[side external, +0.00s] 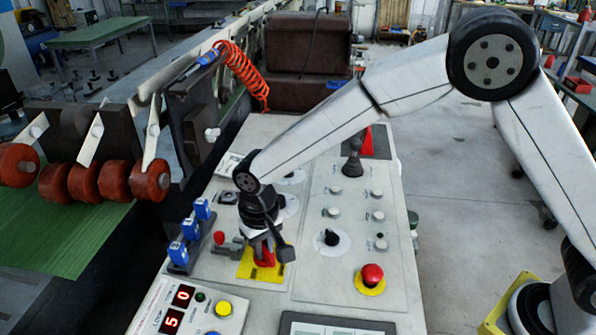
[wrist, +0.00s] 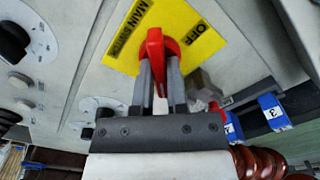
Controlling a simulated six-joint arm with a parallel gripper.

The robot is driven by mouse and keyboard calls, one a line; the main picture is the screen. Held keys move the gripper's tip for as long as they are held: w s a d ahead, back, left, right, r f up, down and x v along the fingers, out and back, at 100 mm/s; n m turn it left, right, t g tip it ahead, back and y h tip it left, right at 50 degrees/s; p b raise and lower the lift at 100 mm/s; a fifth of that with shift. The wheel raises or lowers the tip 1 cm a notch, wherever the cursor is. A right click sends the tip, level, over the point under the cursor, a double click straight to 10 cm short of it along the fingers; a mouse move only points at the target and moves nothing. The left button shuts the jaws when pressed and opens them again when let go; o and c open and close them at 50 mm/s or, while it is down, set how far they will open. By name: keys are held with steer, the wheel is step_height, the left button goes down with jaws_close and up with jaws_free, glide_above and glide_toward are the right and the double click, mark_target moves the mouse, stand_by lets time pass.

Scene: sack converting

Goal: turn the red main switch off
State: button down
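The red main switch (wrist: 156,48) has a red handle on a yellow plate (wrist: 122,45) marked MAIN SWITCH and OFF. In the wrist view the OFF word lies to the right of the handle. My gripper (wrist: 160,72) has one grey finger on each side of the handle, close against it, and looks shut on it. In the side external view the red switch (side external: 264,257) shows low on the yellow plate (side external: 247,268), partly hidden by my gripper (side external: 268,248). I cannot tell exactly which mark the handle points to.
Blue numbered blocks (side external: 190,229) stand on the panel's left edge, near a small red-topped lever (side external: 219,238). A black rotary knob (side external: 331,237) and a red mushroom button (side external: 372,274) sit to the right. Red number displays (side external: 172,320) are at the front left.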

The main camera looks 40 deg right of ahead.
steer(key=shift+n, duration=0.4)
steer(key=n, duration=0.3)
steer(key=shift+n, duration=0.3)
steer(key=n, duration=1.3)
steer(key=shift+n, duration=0.3)
stand_by(0.3)
steer(key=c, duration=0.6)
jaws_free()
steer(key=shift+c, duration=0.2)
